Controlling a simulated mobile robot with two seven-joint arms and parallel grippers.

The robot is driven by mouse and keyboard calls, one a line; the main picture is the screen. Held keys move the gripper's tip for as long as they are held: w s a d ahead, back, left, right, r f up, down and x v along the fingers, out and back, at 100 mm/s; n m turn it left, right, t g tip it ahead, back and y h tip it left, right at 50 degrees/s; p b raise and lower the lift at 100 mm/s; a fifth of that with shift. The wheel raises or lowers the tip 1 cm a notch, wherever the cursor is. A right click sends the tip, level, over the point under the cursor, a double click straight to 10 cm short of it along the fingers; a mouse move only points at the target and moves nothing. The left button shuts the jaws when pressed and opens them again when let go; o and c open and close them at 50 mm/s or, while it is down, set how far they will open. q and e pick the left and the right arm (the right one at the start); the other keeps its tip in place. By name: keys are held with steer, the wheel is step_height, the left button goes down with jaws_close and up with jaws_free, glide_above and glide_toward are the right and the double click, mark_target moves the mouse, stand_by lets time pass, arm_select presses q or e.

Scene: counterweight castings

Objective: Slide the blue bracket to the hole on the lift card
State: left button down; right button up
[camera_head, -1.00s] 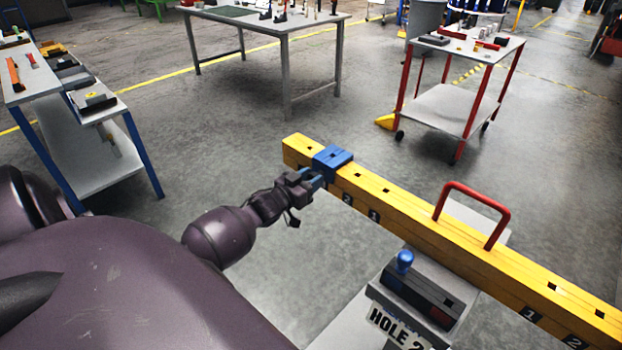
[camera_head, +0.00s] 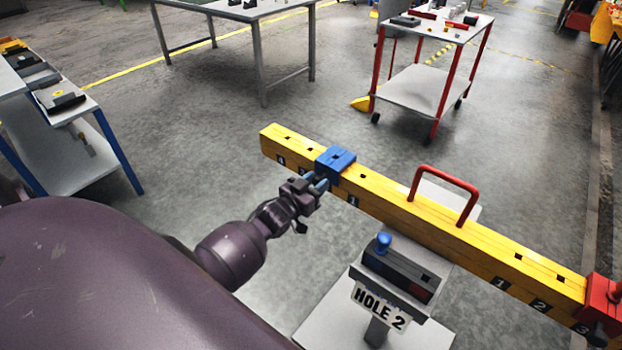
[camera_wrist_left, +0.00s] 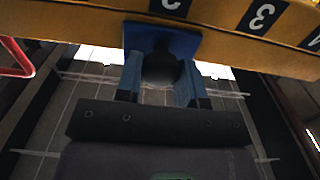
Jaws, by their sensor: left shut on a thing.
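The blue bracket (camera_head: 336,160) sits around the yellow beam (camera_head: 400,208), left of the red handle. My left gripper (camera_head: 318,182) is shut on its near side; in the left wrist view the fingers close on a dark round knob below the bracket (camera_wrist_left: 190,40). The bracket is next to label 2 (camera_wrist_left: 171,5) in that view, left of label 3. Label 1 (camera_head: 354,202) shows right of it in the head view. Exact alignment with the hole is too small to tell. The lift card (camera_head: 380,306) reads HOLE 2. My right gripper is out of view.
A red bracket (camera_head: 604,295) sits at the beam's right end. The red handle (camera_head: 447,183) rises from the beam's middle. A dark block with a blue knob (camera_head: 383,243) stands above the card.

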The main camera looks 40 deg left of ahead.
arm_select(q)
steer(key=c, duration=0.8)
jaws_free()
steer(key=s, duration=1)
steer(key=shift+s+a, duration=0.25)
steer(key=shift+s, duration=0.15)
steer(key=s+d+f+g, duration=0.2)
steer(key=s+d, duration=0.1)
steer(key=s, duration=0.1)
steer(key=s+d+f+g, duration=0.2)
steer(key=s+d+f, duration=0.1)
steer(key=s+d, duration=0.1)
steer(key=s+d+f+g, duration=0.2)
steer(key=s+d+f, duration=0.1)
steer(key=s, duration=0.3)
steer(key=shift+d+f+m+y, duration=0.25)
steer(key=shift+m+y, duration=0.05)
steer(key=shift+y, duration=0.1)
